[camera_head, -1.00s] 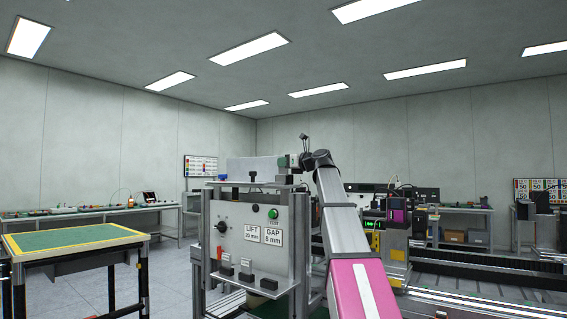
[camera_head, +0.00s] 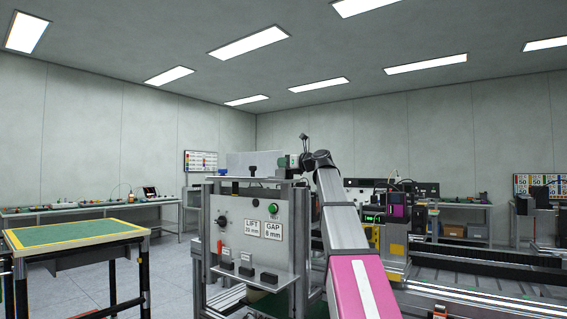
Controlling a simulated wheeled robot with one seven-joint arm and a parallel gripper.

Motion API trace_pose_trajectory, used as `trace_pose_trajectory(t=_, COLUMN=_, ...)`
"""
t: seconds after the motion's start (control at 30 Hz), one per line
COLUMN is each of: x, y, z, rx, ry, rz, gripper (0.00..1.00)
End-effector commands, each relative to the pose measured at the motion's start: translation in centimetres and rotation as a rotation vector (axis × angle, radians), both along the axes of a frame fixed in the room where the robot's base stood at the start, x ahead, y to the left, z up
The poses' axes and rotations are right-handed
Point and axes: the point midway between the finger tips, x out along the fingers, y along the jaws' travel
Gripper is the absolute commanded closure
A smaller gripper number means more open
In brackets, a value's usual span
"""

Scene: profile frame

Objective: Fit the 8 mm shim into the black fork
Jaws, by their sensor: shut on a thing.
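My gripper (camera_head: 284,161) is small in the view, at the end of my raised arm, just above the right end of the stand's (camera_head: 300,230) top. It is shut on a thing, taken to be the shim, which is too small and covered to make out. I cannot tell whether that thing touches anything. A small black part (camera_head: 252,171) stands on the stand's top to the left of my gripper; whether it is the black fork I cannot tell. The stand's front panel carries a label reading GAP 8 mm (camera_head: 273,231).
A blue part (camera_head: 222,171) is on the stand's top left. Several dark blocks (camera_head: 268,278) sit on its front ledge. A green-topped table (camera_head: 75,234) stands at left, with floor between. A long rail machine (camera_head: 480,268) lies at right.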

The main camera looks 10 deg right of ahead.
Motion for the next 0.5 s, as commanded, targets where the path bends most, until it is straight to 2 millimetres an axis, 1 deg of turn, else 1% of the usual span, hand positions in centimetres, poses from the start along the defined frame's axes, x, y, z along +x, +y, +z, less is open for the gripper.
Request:
trace_pose_trajectory(t=0.3, x=-0.03, y=0.01, z=-0.67, rx=0.000, ry=0.000, rz=0.000, gripper=1.00)
trace_pose_trajectory(t=0.33, x=-0.03, y=0.00, z=-0.65, rx=0.001, ry=-0.001, rz=0.000, gripper=0.85)
trace_pose_trajectory(t=0.37, x=-0.01, y=0.00, z=-0.63, rx=0.001, ry=-0.001, rz=0.000, gripper=0.76)
trace_pose_trajectory(t=0.4, x=-0.01, y=0.00, z=-0.63, rx=0.001, ry=-0.001, rz=0.000, gripper=0.63)
trace_pose_trajectory(t=0.5, x=-0.01, y=0.00, z=-0.63, rx=0.001, ry=-0.001, rz=0.000, gripper=0.62)
